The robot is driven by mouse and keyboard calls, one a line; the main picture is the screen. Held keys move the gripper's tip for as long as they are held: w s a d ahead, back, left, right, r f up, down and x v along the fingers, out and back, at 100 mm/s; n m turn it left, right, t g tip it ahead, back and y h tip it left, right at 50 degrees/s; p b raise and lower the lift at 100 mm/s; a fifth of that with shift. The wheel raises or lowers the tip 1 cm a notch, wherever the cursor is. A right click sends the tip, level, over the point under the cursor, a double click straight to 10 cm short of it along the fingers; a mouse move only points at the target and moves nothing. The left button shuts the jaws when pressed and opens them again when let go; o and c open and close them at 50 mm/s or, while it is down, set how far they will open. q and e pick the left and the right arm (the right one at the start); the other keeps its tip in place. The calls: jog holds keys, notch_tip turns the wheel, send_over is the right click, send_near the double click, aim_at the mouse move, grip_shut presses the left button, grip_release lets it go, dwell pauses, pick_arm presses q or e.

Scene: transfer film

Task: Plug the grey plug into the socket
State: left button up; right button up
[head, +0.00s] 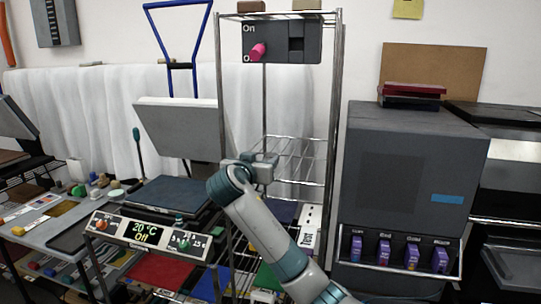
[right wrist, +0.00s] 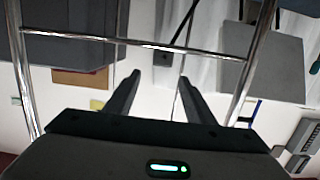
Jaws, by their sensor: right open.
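My right gripper (head: 262,166) is in front of the wire rack, at mid height in the head view. In the right wrist view its two fingers (right wrist: 158,80) stand apart with nothing between them. A white panel with dark holes (head: 309,226) stands low on the rack, below and right of the gripper; it may be the socket, but it is too small to tell. I cannot make out the grey plug in either view. My left gripper is not in view.
The metal rack (head: 336,110) has thin posts and wire shelves close around the gripper. A dark switch box (head: 290,42) with a pink lever (head: 257,52) is at its top. A large grey machine (head: 405,170) stands right, a control panel (head: 150,235) lower left.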

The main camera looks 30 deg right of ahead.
aim_at(269, 157)
jog(key=shift+w+d+f, duration=0.1)
jog(key=shift+w+d, duration=0.25)
jog(key=shift+w+d+p, duration=0.25)
jog(key=shift+d+p, duration=0.05)
jog(key=shift+p, duration=0.2)
jog(key=p+x, duration=0.1)
jog(key=x, duration=0.1)
jog(key=p+x, duration=0.1)
jog(key=shift+w+d+f, duration=0.25)
jog(key=shift+f, duration=0.15)
jog(key=shift+w+d+f, duration=0.2)
jog(key=c, duration=1.2)
